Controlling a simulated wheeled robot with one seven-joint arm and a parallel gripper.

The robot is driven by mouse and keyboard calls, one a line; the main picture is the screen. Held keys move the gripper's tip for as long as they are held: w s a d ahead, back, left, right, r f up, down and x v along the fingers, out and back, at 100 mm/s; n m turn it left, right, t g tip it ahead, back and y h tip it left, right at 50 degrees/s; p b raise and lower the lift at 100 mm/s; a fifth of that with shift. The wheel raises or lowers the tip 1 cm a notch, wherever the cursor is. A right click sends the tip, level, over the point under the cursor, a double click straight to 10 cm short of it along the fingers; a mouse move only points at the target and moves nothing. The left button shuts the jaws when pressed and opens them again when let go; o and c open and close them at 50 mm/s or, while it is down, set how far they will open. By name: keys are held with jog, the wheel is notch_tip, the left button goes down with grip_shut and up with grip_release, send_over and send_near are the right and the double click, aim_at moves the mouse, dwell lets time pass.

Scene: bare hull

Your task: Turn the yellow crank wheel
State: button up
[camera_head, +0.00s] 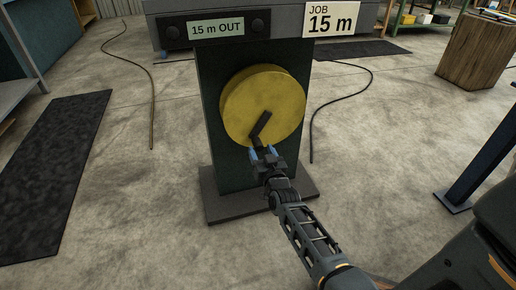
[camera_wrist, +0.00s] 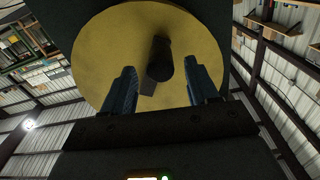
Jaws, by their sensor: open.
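The yellow crank wheel (camera_head: 268,88) is mounted upright on the front of a dark green post (camera_head: 211,110). Its dark crank arm and handle (camera_head: 261,127) point down and slightly left from the centre. My gripper (camera_head: 265,153) is at the lower part of the wheel, by the lower end of the crank. In the wrist view the wheel (camera_wrist: 115,50) fills the upper middle, and the dark handle (camera_wrist: 160,58) stands out between the two open fingers of my gripper (camera_wrist: 165,85). The fingers look apart from the handle.
A display (camera_head: 216,29) above the wheel reads "15 m OUT", and a sign (camera_head: 333,19) beside it reads "JOB 15 m". The post stands on a dark base plate (camera_head: 232,208). A black mat (camera_head: 52,175) lies left, a wood block (camera_head: 478,52) stands right. Thin cables lie on open floor.

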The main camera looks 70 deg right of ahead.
jog(key=shift+b+x, duration=0.3)
jog(key=shift+x, duration=1.75)
grip_shut()
